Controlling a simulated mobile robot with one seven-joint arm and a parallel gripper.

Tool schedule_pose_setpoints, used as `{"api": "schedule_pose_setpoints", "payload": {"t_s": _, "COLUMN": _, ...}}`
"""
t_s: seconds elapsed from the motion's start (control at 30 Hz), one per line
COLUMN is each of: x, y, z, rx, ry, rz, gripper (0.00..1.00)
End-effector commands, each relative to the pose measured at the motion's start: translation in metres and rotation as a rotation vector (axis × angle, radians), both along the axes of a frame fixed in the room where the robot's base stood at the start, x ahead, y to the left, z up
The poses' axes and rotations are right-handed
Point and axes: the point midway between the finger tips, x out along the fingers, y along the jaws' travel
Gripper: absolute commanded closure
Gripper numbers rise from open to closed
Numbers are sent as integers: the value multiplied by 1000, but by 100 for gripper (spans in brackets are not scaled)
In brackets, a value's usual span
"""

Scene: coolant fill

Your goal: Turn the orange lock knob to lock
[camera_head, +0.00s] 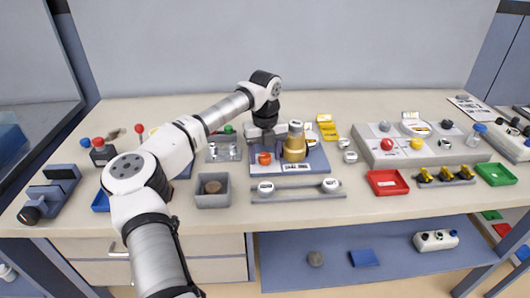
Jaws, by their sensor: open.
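The orange lock knob (264,158) sits at the left of a small blue-edged fixture plate (288,168) near the middle of the table. My gripper (264,148) points down right over the knob, with its fingers close around or just above it. The jaws are open. Whether the fingers touch the knob is too small to tell. A brass-coloured cylinder (294,149) with a pale cap stands on the plate just right of my gripper. The knob's turn position cannot be read at this size.
A grey open box (212,199) stands front left of the plate, and a grey rail (299,195) with two white round gauges lies in front. A yellow stepped block (327,127) stands behind right. A red tray (387,182) and a grey control panel (420,150) lie further right.

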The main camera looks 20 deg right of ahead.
Motion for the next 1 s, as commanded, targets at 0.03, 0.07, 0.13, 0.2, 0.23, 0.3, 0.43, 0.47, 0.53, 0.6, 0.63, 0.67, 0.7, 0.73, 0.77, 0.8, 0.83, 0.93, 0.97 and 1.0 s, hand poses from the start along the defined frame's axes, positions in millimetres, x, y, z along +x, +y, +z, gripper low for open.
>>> {"api": "schedule_pose_setpoints", "payload": {"t_s": 0.03, "x": 0, "y": 0, "z": 0, "rx": 0, "ry": 0, "rz": 0, "gripper": 44}}
{"api": "schedule_pose_setpoints", "payload": {"t_s": 0.07, "x": 0, "y": 0, "z": 0, "rx": 0, "ry": 0, "rz": 0, "gripper": 44}}
{"api": "schedule_pose_setpoints", "payload": {"t_s": 0.13, "x": 0, "y": 0, "z": 0, "rx": 0, "ry": 0, "rz": 0, "gripper": 46}}
{"api": "schedule_pose_setpoints", "payload": {"t_s": 0.2, "x": 0, "y": 0, "z": 0, "rx": 0, "ry": 0, "rz": 0, "gripper": 55}}
{"api": "schedule_pose_setpoints", "payload": {"t_s": 0.23, "x": 0, "y": 0, "z": 0, "rx": 0, "ry": 0, "rz": 0, "gripper": 59}}
{"api": "schedule_pose_setpoints", "payload": {"t_s": 0.3, "x": 0, "y": 0, "z": 0, "rx": 0, "ry": 0, "rz": 0, "gripper": 68}}
{"api": "schedule_pose_setpoints", "payload": {"t_s": 0.43, "x": 0, "y": 0, "z": 0, "rx": 0, "ry": 0, "rz": 0, "gripper": 85}}
{"api": "schedule_pose_setpoints", "payload": {"t_s": 0.47, "x": 0, "y": 0, "z": 0, "rx": 0, "ry": 0, "rz": 0, "gripper": 89}}
{"api": "schedule_pose_setpoints", "payload": {"t_s": 0.53, "x": 0, "y": 0, "z": 0, "rx": 0, "ry": 0, "rz": -1, "gripper": 89}}
{"api": "schedule_pose_setpoints", "payload": {"t_s": 0.6, "x": 0, "y": 0, "z": 0, "rx": 0, "ry": 0, "rz": -4, "gripper": 89}}
{"api": "schedule_pose_setpoints", "payload": {"t_s": 0.63, "x": 0, "y": 0, "z": 1, "rx": 0, "ry": 0, "rz": -8, "gripper": 89}}
{"api": "schedule_pose_setpoints", "payload": {"t_s": 0.67, "x": 0, "y": 0, "z": 1, "rx": 0, "ry": 0, "rz": -12, "gripper": 89}}
{"api": "schedule_pose_setpoints", "payload": {"t_s": 0.7, "x": 0, "y": 0, "z": 1, "rx": 0, "ry": 0, "rz": -19, "gripper": 89}}
{"api": "schedule_pose_setpoints", "payload": {"t_s": 0.73, "x": 0, "y": 0, "z": 1, "rx": 0, "ry": 0, "rz": -26, "gripper": 89}}
{"api": "schedule_pose_setpoints", "payload": {"t_s": 0.77, "x": 0, "y": 0, "z": 1, "rx": 0, "ry": -1, "rz": -35, "gripper": 89}}
{"api": "schedule_pose_setpoints", "payload": {"t_s": 0.8, "x": 0, "y": 0, "z": 1, "rx": 0, "ry": -1, "rz": -50, "gripper": 89}}
{"api": "schedule_pose_setpoints", "payload": {"t_s": 0.83, "x": 0, "y": 0, "z": 1, "rx": 0, "ry": -1, "rz": -62, "gripper": 89}}
{"api": "schedule_pose_setpoints", "payload": {"t_s": 0.93, "x": 1, "y": 1, "z": 1, "rx": 1, "ry": -2, "rz": -118, "gripper": 89}}
{"api": "schedule_pose_setpoints", "payload": {"t_s": 0.97, "x": 1, "y": 1, "z": 1, "rx": 1, "ry": -2, "rz": -138, "gripper": 89}}
{"api": "schedule_pose_setpoints", "payload": {"t_s": 1.0, "x": 1, "y": 1, "z": 1, "rx": 1, "ry": -2, "rz": -167, "gripper": 89}}
